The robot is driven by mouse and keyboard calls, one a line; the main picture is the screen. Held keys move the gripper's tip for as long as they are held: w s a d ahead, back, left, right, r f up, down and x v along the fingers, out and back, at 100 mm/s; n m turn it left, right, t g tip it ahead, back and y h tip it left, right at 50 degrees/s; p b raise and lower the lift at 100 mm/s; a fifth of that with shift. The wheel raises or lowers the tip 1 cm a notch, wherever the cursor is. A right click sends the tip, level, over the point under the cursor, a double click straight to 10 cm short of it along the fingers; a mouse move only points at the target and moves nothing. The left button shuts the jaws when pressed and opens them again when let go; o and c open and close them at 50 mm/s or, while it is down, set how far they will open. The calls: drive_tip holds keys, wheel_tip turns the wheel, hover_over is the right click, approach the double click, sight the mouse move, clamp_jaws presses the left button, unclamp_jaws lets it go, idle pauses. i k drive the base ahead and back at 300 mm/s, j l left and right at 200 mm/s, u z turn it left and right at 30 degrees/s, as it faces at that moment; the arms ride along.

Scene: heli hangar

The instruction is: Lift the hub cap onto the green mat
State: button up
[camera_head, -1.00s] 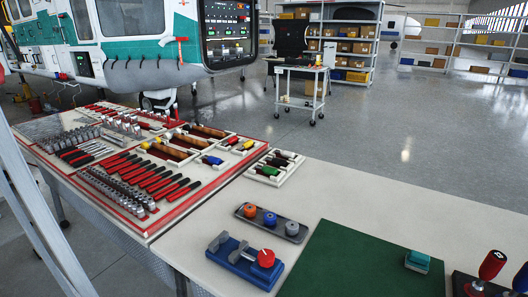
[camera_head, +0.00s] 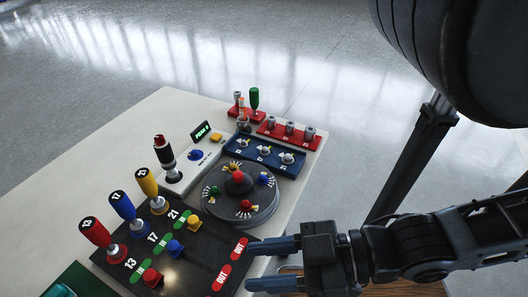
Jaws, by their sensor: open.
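The green mat (camera_head: 92,283) shows only its corner at the lower left of the head view. A teal block (camera_head: 60,291) lies on it, cut off by the picture edge. A round dark grey hub (camera_head: 222,208) stands on the table, with a red knob (camera_head: 238,181) at its centre and blue, green, yellow and red knobs around it. No separate hub cap is clear; the central red knob may be it. My gripper (camera_head: 249,267) is open and empty, its fingers pointing left, in front of the hub and apart from it.
A black panel (camera_head: 190,272) with red, blue and yellow handles lies between the mat and my gripper. Behind the hub are a blue tray (camera_head: 289,169), a red tray (camera_head: 308,142) and a white box with a black lever (camera_head: 188,175). The table's far left top (camera_head: 120,140) is clear.

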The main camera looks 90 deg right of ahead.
sight(239, 183)
drive_tip(key=j+z, duration=0.1)
drive_tip(key=z, duration=0.65)
